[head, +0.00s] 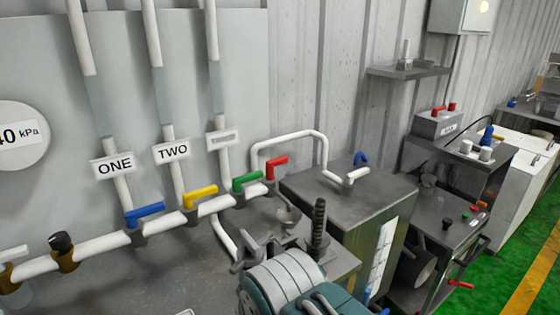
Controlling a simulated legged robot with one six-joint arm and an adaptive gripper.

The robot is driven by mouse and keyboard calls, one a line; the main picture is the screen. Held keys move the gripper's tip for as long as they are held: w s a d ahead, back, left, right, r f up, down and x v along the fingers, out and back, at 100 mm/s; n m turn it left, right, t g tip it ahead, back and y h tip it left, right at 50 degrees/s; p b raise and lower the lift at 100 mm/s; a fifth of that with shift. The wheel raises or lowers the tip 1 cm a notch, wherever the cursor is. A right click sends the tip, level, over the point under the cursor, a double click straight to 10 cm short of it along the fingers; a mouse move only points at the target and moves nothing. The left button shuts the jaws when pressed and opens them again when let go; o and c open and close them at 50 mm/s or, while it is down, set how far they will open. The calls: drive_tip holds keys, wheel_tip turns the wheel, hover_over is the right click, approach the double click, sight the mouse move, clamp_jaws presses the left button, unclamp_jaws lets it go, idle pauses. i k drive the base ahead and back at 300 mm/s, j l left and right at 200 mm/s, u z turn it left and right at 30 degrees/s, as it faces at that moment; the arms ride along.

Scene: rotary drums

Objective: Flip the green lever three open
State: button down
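The green lever (247,180) is on the white horizontal pipe, under the third vertical pipe. Its handle points right, roughly along the pipe. The third label plate (222,138) above it is too blurred to read. My gripper (267,238) is at the lower middle, in front of and below the green and red levers. Its grey fingers appear spread apart, with nothing seen between them. It appears clear of the green lever, though the exact depth gap is hard to tell.
A yellow lever (201,195) and blue lever (145,214) sit left of the green one. A red lever (277,166) is close on its right. A dark threaded rod (319,220) and grey cabinet (350,199) stand at the right. A pressure gauge (18,136) is far left.

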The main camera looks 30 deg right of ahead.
sight(237, 182)
drive_tip(key=l, duration=1.3)
